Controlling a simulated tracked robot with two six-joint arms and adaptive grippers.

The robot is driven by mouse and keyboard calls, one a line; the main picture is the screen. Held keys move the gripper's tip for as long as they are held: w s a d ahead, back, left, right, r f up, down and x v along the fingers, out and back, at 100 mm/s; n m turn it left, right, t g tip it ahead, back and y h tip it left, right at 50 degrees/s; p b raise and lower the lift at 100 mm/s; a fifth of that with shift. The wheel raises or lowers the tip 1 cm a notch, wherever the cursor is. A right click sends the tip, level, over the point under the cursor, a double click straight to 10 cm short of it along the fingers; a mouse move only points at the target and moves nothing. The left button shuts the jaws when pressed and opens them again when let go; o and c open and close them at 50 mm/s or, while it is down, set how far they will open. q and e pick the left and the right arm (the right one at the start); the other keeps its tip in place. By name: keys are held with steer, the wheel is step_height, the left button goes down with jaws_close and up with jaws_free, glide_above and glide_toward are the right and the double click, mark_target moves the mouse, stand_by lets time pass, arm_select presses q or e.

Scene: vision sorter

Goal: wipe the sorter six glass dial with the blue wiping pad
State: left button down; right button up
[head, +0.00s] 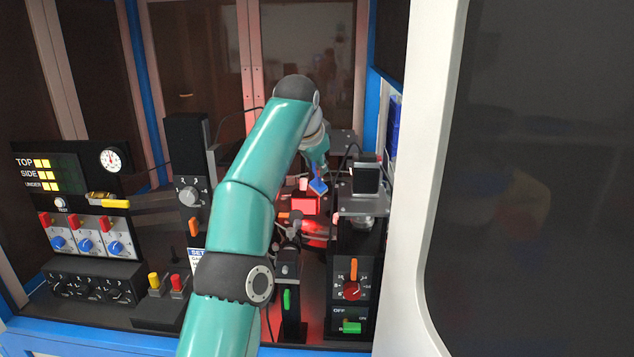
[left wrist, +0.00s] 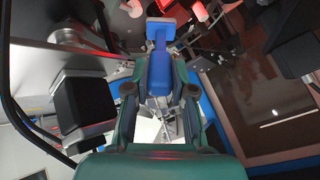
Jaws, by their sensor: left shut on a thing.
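My left gripper (head: 320,170) reaches into the sorter, in the upper middle of the head view. It is shut on the blue wiping pad (head: 318,187). In the left wrist view the pad's blue handle (left wrist: 158,68) stands between the fingers of the gripper (left wrist: 158,92), with a paler pad end beyond it. A red-lit surface (head: 318,229) lies below the pad in the head view; it may be part of the glass dial, but fixtures hide most of it. I cannot tell whether the pad touches any glass. My right gripper is not in view.
A red-lit block (head: 305,205) is just below the pad. A dark camera unit (head: 367,178) stands close on the right. A black post with a grey knob (head: 188,195) and a control panel (head: 62,172) are left of my arm. A white frame (head: 428,150) bounds the right side.

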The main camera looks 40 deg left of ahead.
arm_select(q)
steer(key=shift+f, duration=0.4)
steer(key=shift+s+d+f, duration=0.2)
steer(key=s+d+r, duration=0.3)
steer(key=s+r, duration=0.1)
steer(key=f, duration=0.4)
steer(key=shift+s+f, duration=0.3)
steer(key=shift+f, duration=0.05)
